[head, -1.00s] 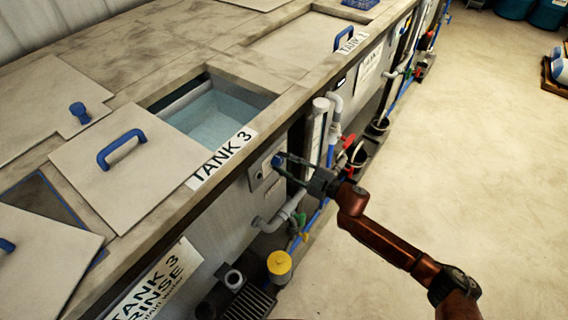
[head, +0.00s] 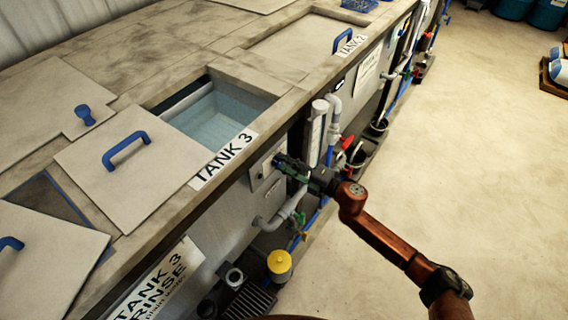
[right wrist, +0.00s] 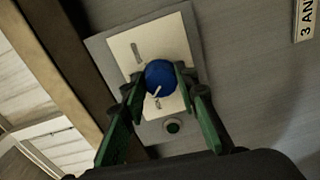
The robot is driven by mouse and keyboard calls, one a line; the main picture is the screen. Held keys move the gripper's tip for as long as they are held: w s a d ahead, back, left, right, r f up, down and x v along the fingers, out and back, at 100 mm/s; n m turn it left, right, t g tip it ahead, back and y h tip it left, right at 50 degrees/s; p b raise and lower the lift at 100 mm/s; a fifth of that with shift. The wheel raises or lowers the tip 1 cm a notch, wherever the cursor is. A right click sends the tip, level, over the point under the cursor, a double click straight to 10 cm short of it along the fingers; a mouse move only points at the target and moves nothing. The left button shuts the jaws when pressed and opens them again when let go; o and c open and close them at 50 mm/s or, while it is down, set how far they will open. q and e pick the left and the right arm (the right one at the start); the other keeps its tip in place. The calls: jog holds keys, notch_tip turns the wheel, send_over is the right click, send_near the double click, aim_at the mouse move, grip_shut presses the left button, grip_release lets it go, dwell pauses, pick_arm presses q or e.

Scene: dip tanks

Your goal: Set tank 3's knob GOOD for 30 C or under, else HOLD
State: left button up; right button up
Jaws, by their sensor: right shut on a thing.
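Tank 3 (head: 228,111) is open, with bluish liquid inside and a TANK 3 label (head: 222,160) on its front rim. The blue knob (right wrist: 160,78) sits on a pale plate (right wrist: 136,45) on the tank's front, with a white pointer line and small marks too blurred to read. My right gripper (head: 283,163) is at this plate in the head view. In the right wrist view its green fingers (right wrist: 157,86) are shut on the knob from both sides. The fingers hide the knob in the head view. No temperature reading is legible. My left gripper is not in view.
Grey pipes (head: 283,212) and a yellow-capped container (head: 280,262) are below the panel. A lid with a blue handle (head: 126,150) lies left of the opening. The floor (head: 450,170) to the right is clear.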

jog(key=shift+n, duration=1.8)
jog(key=o, duration=1.1)
jog(key=shift+o, duration=0.2)
jog(key=v, duration=1.2)
jog(key=shift+s, duration=0.15)
